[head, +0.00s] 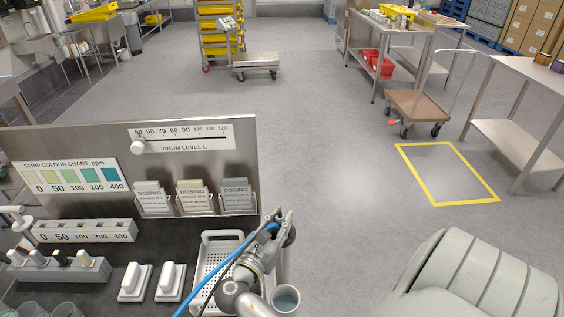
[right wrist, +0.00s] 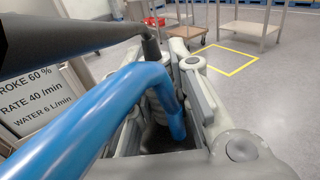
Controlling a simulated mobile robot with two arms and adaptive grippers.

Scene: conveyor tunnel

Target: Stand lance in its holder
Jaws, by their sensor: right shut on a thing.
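My right gripper (head: 282,228) is near the right end of the bench, just off the edge of the steel panel. It is shut on the lance, whose blue hose (head: 226,270) runs down and left along my arm in the head view. In the right wrist view the blue hose (right wrist: 120,90) bends over and goes down between the jaws (right wrist: 172,125). A black rod (right wrist: 75,62) crosses the upper left there, and I cannot tell whether it is part of the lance. The lance's lower end is hidden. I cannot make out its holder for certain. My left gripper is not in view.
A white perforated tray (head: 207,262) lies beside my right arm, and a grey cup (head: 286,299) stands right of it. The steel panel (head: 100,140) holds several dosing cards. Two white handled blocks (head: 170,282) sit on the dark bench.

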